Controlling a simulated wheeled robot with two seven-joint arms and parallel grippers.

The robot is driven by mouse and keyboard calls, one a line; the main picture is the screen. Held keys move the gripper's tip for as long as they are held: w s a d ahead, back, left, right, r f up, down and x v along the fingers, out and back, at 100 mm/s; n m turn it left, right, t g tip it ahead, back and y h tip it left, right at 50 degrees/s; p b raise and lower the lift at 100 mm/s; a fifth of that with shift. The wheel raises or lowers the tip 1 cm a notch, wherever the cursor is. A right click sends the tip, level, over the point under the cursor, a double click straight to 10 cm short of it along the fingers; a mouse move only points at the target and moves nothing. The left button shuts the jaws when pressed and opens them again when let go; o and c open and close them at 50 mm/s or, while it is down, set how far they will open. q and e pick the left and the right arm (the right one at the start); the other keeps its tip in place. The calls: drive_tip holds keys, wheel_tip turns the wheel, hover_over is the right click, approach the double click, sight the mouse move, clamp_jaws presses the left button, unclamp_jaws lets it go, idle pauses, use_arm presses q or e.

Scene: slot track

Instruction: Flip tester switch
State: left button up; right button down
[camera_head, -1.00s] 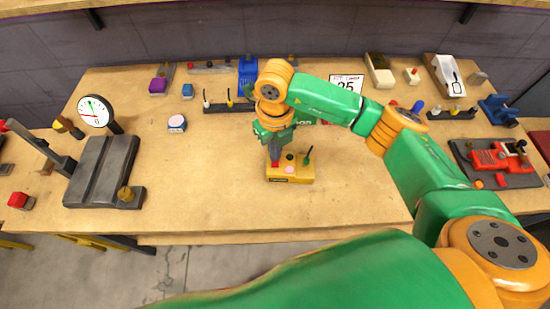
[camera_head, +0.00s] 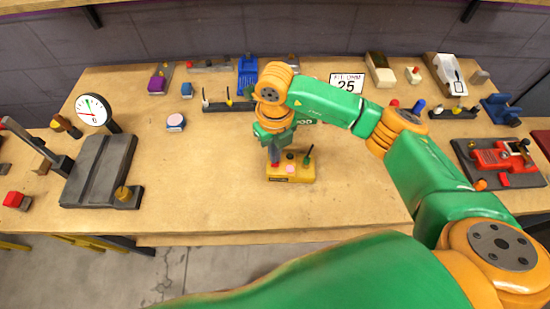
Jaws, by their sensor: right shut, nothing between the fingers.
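The tester, a small yellow box (camera_head: 291,176), stands on the middle of the workbench. A dark lever with a green tip (camera_head: 307,158) rises from its right side, and a pink spot (camera_head: 291,169) shows on its top. My right gripper (camera_head: 274,163) is shut and points down at the left end of the box, with nothing seen between its fingers. I cannot tell whether the fingertips touch the box. My left gripper is not in view.
A dial gauge (camera_head: 93,110) and grey slotted block (camera_head: 100,170) stand at left. A sign reading 25 (camera_head: 346,83) stands behind. A red fixture (camera_head: 500,158) lies at right. The wooden bench (camera_head: 200,205) is clear around the tester.

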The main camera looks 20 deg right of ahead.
drive_tip(key=shift+f+b, duration=0.45)
drive_tip(key=shift+f, duration=0.05)
wheel_tip(320, 180, up, 7)
drive_tip(key=p, duration=0.5)
idle(0.3)
